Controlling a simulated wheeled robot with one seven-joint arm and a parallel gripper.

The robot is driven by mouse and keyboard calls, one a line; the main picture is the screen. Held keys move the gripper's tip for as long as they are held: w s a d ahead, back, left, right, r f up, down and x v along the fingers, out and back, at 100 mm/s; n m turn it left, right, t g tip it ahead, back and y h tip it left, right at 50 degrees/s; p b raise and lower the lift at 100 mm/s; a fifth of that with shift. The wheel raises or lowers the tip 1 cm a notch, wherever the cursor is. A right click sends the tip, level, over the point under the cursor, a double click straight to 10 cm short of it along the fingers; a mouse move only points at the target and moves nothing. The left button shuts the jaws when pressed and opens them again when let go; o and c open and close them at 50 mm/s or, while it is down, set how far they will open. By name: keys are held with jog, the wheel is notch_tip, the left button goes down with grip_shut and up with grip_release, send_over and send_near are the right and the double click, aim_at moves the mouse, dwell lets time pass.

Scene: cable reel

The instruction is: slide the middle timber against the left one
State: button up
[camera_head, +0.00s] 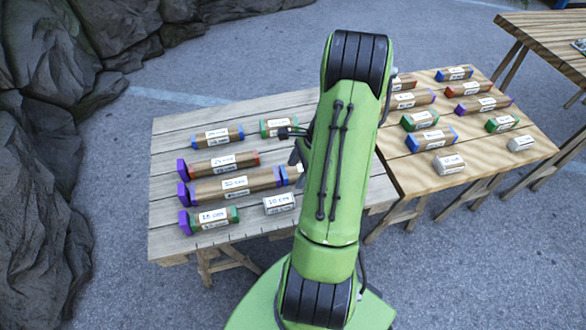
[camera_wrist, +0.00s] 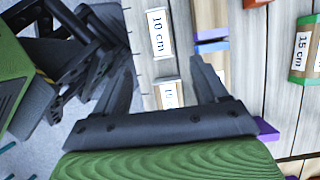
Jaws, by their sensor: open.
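Labelled timbers lie in rows on the left table (camera_head: 170,160). One row has a long timber with purple and blue ends (camera_head: 235,185). Above it lies a timber with purple and red ends (camera_head: 220,165), and below it a timber with purple and green ends (camera_head: 209,218). A short pale 10 cm timber (camera_head: 279,203) lies to the right of that one. I cannot tell which timbers the task calls middle and left. My gripper (camera_wrist: 164,62) is open above the table, with pale labelled wood beneath it. In the head view my arm mostly hides it.
A blue-ended timber (camera_head: 218,137) and a green-ended one (camera_head: 277,127) lie at the far side. A second table (camera_head: 400,180) adjoins on the right, bearing several timbers. Rocks (camera_head: 45,60) stand left of the tables. A green-ended 15 cm timber (camera_wrist: 303,50) shows right of my gripper.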

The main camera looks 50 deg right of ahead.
aim_at(279, 200)
jog(key=shift+a+r, duration=0.1)
jog(key=b+x, duration=0.5)
jog(key=x, duration=1)
jog(key=shift+f, duration=0.4)
jog(key=shift+w, duration=0.1)
jog(key=shift+c, duration=0.3)
jog(key=c, duration=1)
jog(key=shift+a, duration=0.1)
